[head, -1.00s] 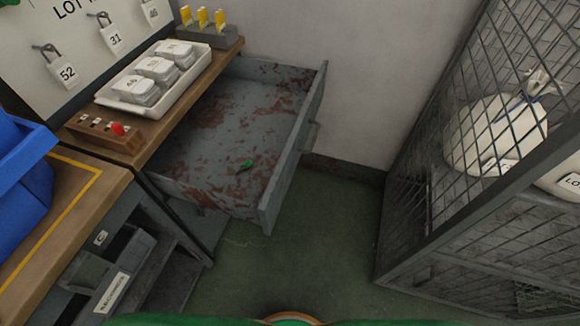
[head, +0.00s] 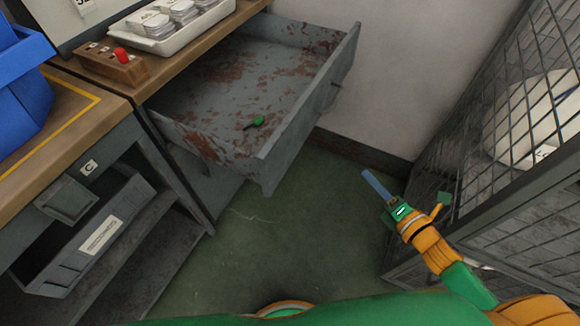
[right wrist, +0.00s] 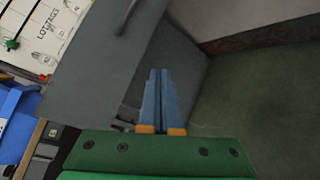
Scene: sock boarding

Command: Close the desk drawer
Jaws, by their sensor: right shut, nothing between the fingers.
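The desk drawer (head: 225,95) is a grey metal drawer with rust patches, pulled well out from under the wooden desk top. A small green item (head: 254,123) lies inside it. Its front panel (head: 312,112) faces right, with a handle (head: 334,92) on its outer face. My right gripper (head: 376,185) is shut and empty, right of the drawer front and apart from it in the head view. In the right wrist view its blue fingers (right wrist: 159,100) are together, with a grey panel and a handle (right wrist: 127,14) beyond them. My left gripper is not in view.
A white tray of containers (head: 170,46) and a wooden block with a red peg (head: 112,66) stand on the desk. A wire-mesh cage (head: 460,170) stands at the right. Green floor (head: 280,230) lies clear between. A blue bin (head: 22,85) is at the left.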

